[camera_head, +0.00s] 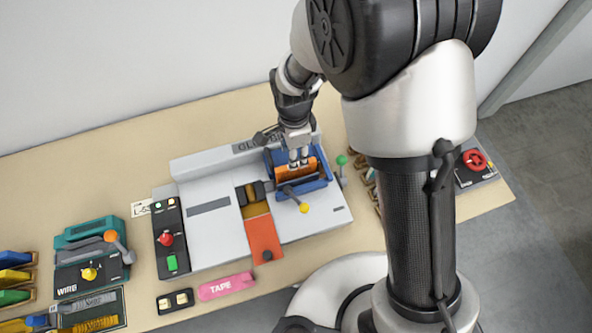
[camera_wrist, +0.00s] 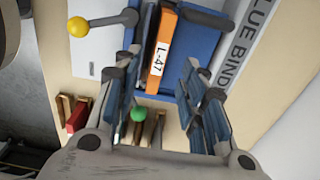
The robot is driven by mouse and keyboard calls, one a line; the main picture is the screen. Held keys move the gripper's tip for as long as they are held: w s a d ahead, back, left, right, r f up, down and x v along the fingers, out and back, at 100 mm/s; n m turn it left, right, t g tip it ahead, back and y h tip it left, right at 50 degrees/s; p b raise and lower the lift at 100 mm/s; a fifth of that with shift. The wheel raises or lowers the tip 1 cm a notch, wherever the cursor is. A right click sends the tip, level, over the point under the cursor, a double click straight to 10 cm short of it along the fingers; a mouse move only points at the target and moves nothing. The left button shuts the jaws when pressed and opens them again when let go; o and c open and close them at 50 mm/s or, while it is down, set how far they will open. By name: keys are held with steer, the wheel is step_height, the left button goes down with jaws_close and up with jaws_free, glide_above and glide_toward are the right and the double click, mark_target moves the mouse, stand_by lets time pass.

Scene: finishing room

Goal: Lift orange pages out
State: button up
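The orange pages (camera_head: 296,171), a block with a white "L-47" label on its edge, sit in the blue clamp (camera_head: 318,184) of the grey glue binder (camera_head: 207,224). In the wrist view the orange pages (camera_wrist: 165,30) stand between blue clamp walls (camera_wrist: 198,45). My gripper (camera_head: 298,160) is over the block, pointing down. In the wrist view my gripper (camera_wrist: 160,75) is open, with a finger on each side of the block and gaps visible between. I cannot tell how far down the fingertips reach.
A yellow-knobbed lever (camera_head: 304,208) sticks out in front of the clamp, and a green knob (camera_head: 342,160) stands to its right. An orange-red flap (camera_head: 264,240) lies on the binder's front.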

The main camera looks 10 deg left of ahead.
mark_target(296, 172)
steer(key=shift+f+b, duration=0.45)
steer(key=shift+f, duration=2.6)
steer(key=shift+c, duration=0.3)
jaws_close()
